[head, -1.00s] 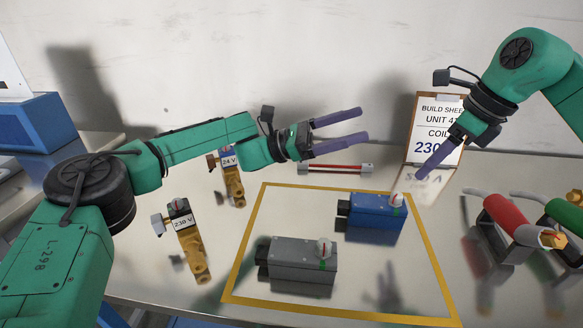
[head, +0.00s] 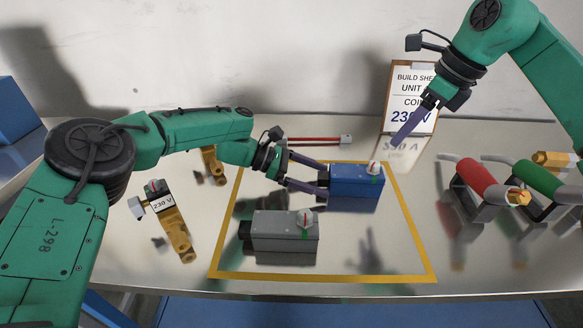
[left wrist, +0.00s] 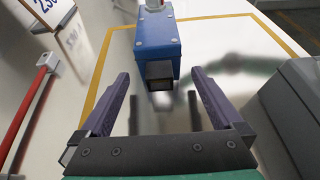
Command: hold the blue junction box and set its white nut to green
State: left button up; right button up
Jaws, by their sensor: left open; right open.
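The blue junction box (head: 355,188) stands inside the yellow outline, with a white nut (head: 374,167) on top at its right end. A small green mark shows beside the nut. The box also shows in the left wrist view (left wrist: 157,42), its dark end toward me. My left gripper (head: 323,180) is open at the box's left end. In the left wrist view its fingers (left wrist: 158,85) are spread either side of the box's dark end, with a gap. My right gripper (head: 397,145) hangs above the back right of the outline, in front of the build sheet, away from the box.
A grey box (head: 283,232) with its own white nut stands in front of the blue one. A red rod (head: 315,140) lies behind. Brass valves, one tagged 230 V (head: 175,228), stand left. The outline's front right is clear.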

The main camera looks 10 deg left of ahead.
pick_arm(q)
jog(key=x, duration=0.2)
jog(key=shift+d+f, duration=0.1)
jog(key=shift+d, duration=0.25)
grip_shut()
dwell(0.6)
